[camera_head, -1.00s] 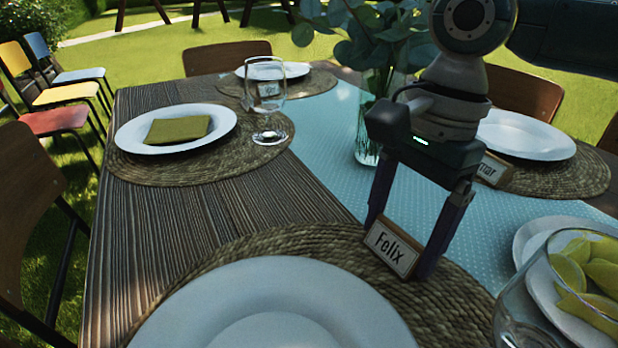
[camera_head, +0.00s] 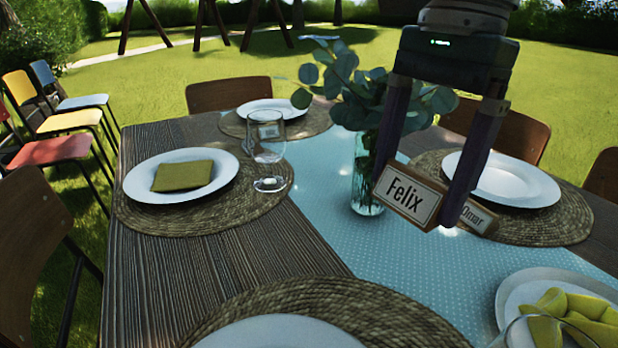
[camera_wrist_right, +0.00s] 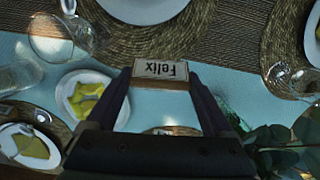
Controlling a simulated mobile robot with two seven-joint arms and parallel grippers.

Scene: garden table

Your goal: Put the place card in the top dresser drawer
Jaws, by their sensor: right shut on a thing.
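The place card (camera_head: 408,195) is a small wooden block with a white face reading "Felix". My right gripper (camera_head: 424,200) is shut on it and holds it, slightly tilted, in the air above the table runner. In the right wrist view the card (camera_wrist_right: 160,72) sits between the two fingertips, its lettering upside down. A second card reading "Omar" (camera_head: 474,217) shows partly behind the right finger, on the table side beyond. My left gripper is not in view. No dresser or drawer shows in these frames.
A glass vase with leafy stems (camera_head: 366,185) stands behind the held card. Chairs stand around the table; open lawn lies beyond.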

